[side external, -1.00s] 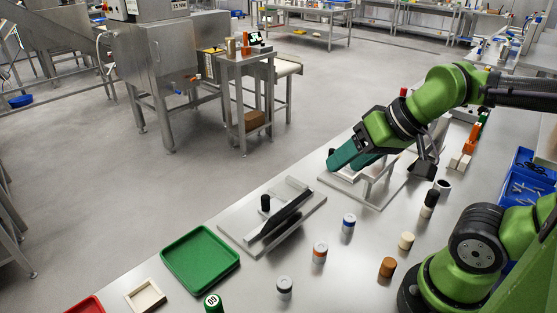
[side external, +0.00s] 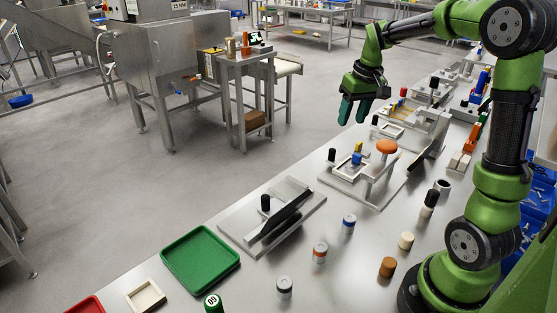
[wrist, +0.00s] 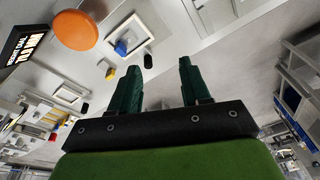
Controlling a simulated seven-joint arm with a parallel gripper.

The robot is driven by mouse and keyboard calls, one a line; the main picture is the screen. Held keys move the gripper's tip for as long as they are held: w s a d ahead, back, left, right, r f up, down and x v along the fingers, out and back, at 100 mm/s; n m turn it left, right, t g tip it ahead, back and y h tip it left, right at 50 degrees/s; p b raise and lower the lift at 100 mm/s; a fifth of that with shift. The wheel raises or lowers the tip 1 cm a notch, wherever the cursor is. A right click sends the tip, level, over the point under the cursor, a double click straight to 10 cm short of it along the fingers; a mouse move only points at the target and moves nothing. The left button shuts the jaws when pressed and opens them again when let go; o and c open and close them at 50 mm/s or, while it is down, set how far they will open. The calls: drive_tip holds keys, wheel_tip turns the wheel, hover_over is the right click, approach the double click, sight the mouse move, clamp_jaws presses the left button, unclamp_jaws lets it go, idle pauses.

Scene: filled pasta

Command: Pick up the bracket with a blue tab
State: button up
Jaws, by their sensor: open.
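A pale rectangular bracket (side external: 341,172) with a blue tab (side external: 357,159) lies on a grey fixture plate (side external: 385,196), beside an orange round knob (side external: 387,146). A small yellow piece (side external: 358,147) shows close to the blue tab. In the wrist view, the white bracket frame (wrist: 146,23) and blue tab (wrist: 121,48) are ahead of the fingers, towards the upper left. My gripper (side external: 352,121) is open and empty, its green fingers pointing down, above and behind the fixture in the side view. It also shows in the wrist view (wrist: 158,65), with nothing between the fingers.
A second fixture (side external: 230,222) with a black knob stands to the left, near a green tray (side external: 200,262). Another pale frame (side external: 389,128) lies behind. Several small cylinders stand along the table front. Black posts and the orange knob rise near the bracket.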

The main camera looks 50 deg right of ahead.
drive_tip(key=n+g, duration=0.2)
hover_over(357, 155)
drive_tip(key=a, duration=0.2)
wheel_tip(357, 155, down, 2)
drive_tip(key=d+r+n, duration=0.1)
drive_tip(key=d+n, duration=0.1)
drive_tip(key=n, duration=0.1)
wheel_tip(357, 155, down, 16)
drive_tip(key=shift+d+f, duration=0.15)
drive_tip(key=shift+c, duration=0.2)
clamp_jaws()
